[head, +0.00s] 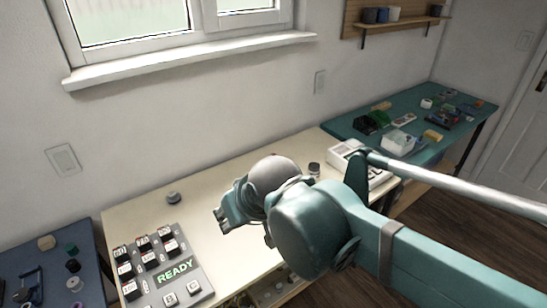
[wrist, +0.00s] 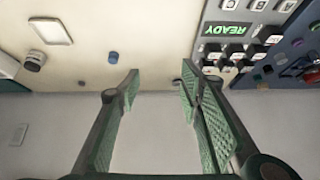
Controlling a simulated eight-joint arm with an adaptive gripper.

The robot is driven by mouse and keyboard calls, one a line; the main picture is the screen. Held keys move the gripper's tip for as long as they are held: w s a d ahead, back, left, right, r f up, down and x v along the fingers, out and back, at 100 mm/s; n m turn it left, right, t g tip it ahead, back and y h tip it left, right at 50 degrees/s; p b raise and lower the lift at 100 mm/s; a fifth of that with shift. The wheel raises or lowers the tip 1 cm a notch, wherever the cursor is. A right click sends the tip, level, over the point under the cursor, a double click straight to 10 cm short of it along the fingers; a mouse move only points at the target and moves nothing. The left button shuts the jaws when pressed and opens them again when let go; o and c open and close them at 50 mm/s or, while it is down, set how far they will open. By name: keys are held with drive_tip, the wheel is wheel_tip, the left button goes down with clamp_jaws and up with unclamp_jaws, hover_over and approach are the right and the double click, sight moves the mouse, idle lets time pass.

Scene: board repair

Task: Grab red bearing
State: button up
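I cannot make out a bearing that is clearly red in either view. A small red shape (wrist: 312,77) shows at the right edge of the wrist view, among parts on the blue table, but it is too small and cut off to identify. A small reddish part (head: 479,104) lies on the far teal table (head: 345,127) in the head view, also too small to tell. My gripper (wrist: 160,82) is open, with nothing between its fingers. In the head view my gripper (head: 226,212) is above the cream table, apart from the things on it.
The cream table (head: 140,212) holds a grey READY panel (head: 192,254) with black blocks, a small grey cylinder (head: 173,197) and a jar (head: 314,169). The blue table (head: 50,299) at left holds a black ring (head: 72,265) and other small parts. Behind is a wall with a window.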

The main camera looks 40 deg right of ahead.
drive_tip(key=w+d+r+m+g+p, duration=0.1)
drive_tip(key=w+d+r+m, duration=0.1)
drive_tip(key=w, duration=0.2)
drive_tip(key=w+d+r+m+p, duration=0.1)
drive_tip(key=w+d+r, duration=0.1)
drive_tip(key=w+r, duration=0.15)
drive_tip(key=m+g+p, duration=0.6)
drive_tip(key=m+p, duration=0.2)
drive_tip(key=m, duration=1)
hover_over(273, 154)
drive_tip(key=shift+s+f, duration=0.15)
drive_tip(key=shift+f, duration=10.1)
drive_tip(key=shift+f, duration=1.25)
